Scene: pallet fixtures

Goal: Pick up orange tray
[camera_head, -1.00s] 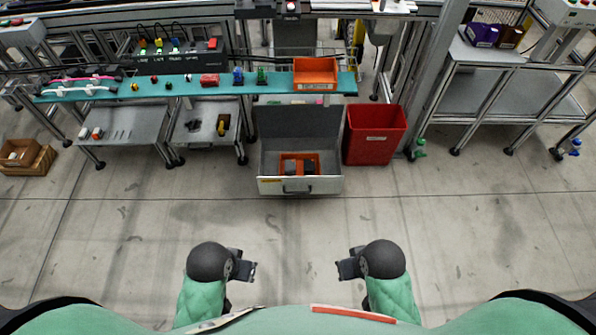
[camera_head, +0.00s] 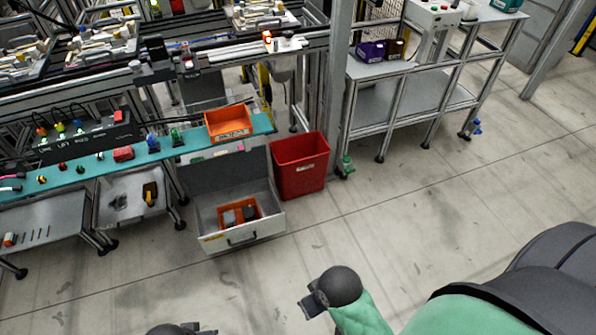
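An orange tray (camera_head: 228,122) with a white label on its front stands on the right end of the teal shelf. A second orange tray (camera_head: 225,229) with dark and grey items in it sits inside the open grey drawer (camera_head: 268,228) below. My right gripper (camera_head: 308,305) is over the bare floor at the bottom middle, well short of both trays and holding nothing visible. My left gripper (camera_head: 196,329) is mostly cut off by the bottom edge. The finger gaps are too small and dark to read.
A red bin (camera_head: 300,167) stands right of the drawer. A metal post (camera_head: 335,75) rises beside it. The teal shelf (camera_head: 80,176) carries several small coloured parts. A side bench (camera_head: 400,65) with purple and brown boxes is at upper right. The floor in front is clear.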

